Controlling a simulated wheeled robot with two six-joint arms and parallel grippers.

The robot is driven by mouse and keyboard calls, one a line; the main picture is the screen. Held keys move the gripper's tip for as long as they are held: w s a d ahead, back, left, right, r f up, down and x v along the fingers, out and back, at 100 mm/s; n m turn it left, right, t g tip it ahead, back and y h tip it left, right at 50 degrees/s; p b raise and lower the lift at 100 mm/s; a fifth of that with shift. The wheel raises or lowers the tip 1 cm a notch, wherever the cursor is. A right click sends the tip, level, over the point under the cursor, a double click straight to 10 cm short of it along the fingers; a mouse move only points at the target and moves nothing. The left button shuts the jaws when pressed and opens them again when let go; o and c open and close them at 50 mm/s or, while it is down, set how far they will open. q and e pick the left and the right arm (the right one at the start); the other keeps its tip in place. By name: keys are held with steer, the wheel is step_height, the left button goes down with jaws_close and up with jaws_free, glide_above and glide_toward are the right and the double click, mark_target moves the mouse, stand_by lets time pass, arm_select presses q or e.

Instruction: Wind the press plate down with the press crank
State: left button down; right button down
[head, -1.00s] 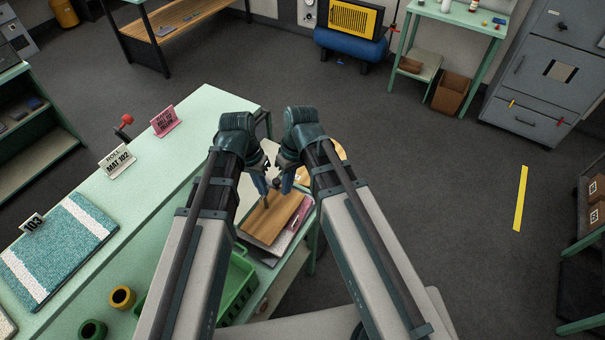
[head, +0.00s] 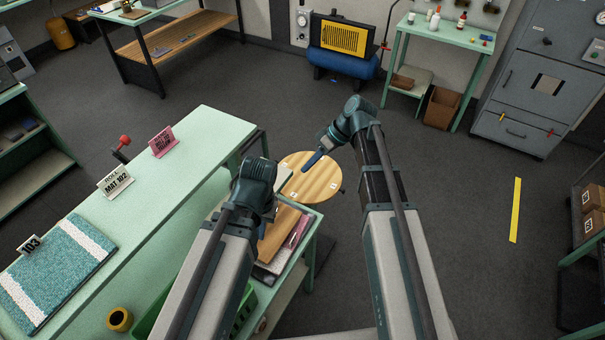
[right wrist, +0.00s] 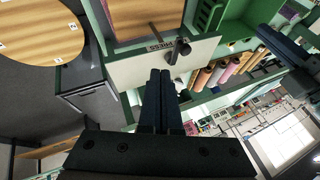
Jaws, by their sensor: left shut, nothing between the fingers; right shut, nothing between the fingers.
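In the right wrist view a dark press crank (right wrist: 180,50) sits on a pale panel (right wrist: 128,72) marked PRESS, just beyond my right fingertips (right wrist: 160,72). The fingers are shut and empty, and a gap to the crank is hard to judge. In the head view my right gripper (head: 312,160) is shut over the round wooden table. My left gripper (head: 266,212) is shut beside the wooden board (head: 280,230), its fingers mostly hidden by its wrist. This board may be the press plate; I cannot tell. The crank does not show in the head view.
A round wooden table (head: 325,184) with number tags stands beyond the board. A long green bench (head: 165,200) with label cards and a teal mat (head: 60,262) runs along the left. A green crate (head: 245,312) is partly hidden by my left arm. Open floor lies to the right.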

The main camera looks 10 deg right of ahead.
steer(key=s+a+f+b, duration=0.2)
steer(key=a+f+b, duration=0.4)
steer(key=a+f, duration=0.1)
steer(key=shift+s+a+f+b, duration=0.3)
steer(key=shift+a, duration=0.1)
steer(key=shift+s, duration=0.1)
